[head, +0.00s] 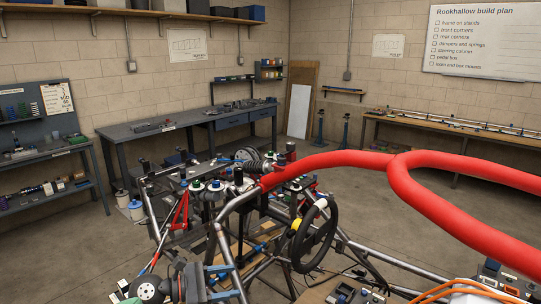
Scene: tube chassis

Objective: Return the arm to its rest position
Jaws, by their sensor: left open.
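My left gripper (222,282) shows at the bottom left, with its blue-tipped fingers apart and nothing visible between them. It is in front of the near left part of the tube chassis (222,243), and I cannot tell whether it touches the frame. The chassis is bare metal tube with red padding (345,160) on its upper bars. A black steering wheel (316,238) with a yellow mark sits inside it. My right gripper is not in view.
A grey workbench (190,122) stands along the back wall, and a shelf unit (50,165) is at the left. A long wooden bench (450,132) runs along the right wall. Orange cables (465,288) lie at the bottom right. Floor (60,255) is clear left of the chassis.

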